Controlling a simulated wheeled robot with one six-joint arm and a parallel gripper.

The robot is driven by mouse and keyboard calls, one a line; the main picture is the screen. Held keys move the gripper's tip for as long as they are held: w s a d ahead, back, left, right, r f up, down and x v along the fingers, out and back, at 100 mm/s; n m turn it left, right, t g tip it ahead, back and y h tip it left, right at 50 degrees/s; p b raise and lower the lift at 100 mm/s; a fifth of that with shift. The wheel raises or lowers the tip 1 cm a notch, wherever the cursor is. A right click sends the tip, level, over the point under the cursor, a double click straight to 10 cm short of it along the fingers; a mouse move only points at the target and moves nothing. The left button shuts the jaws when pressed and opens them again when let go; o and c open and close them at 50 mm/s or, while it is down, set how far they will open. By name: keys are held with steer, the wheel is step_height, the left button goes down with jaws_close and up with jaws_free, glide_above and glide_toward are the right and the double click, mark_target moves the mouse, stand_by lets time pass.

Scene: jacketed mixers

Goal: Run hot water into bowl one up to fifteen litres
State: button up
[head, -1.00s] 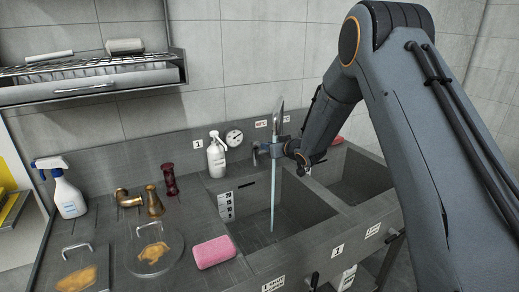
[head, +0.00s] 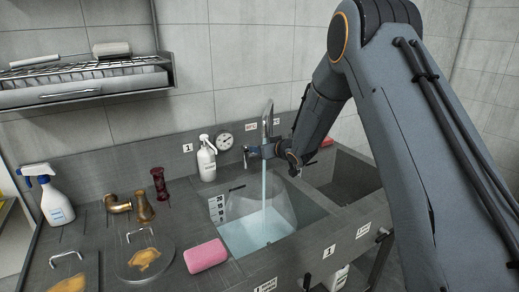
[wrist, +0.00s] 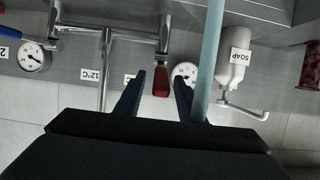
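Bowl one (head: 318,215) is a grey basin in the counter, with pale blue water (head: 255,232) in it. A blue stream (head: 264,195) runs from the mixer tap (head: 267,118) into it; the stream also shows in the wrist view (wrist: 210,55). A litre scale (head: 217,207) is on the bowl's left wall; I cannot read the exact level. My gripper (head: 291,164) is at the tap; in the wrist view its fingers (wrist: 159,88) are apart, with the red lever (wrist: 161,80) between them and gaps on both sides. Whether they touch it is unclear.
A dial (head: 224,141) and a soap bottle (head: 206,158) stand behind the bowl. A pink sponge (head: 206,256) lies at its front left. A spray bottle (head: 50,195), brass fitting (head: 143,207) and glass lid (head: 143,259) are further left. A second basin (head: 345,178) is at right.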

steer(key=b+v, duration=0.2)
steer(key=v, duration=0.4)
steer(key=shift+s+d+r, duration=0.15)
steer(key=shift+s+d, duration=0.05)
steer(key=shift+s, duration=0.15)
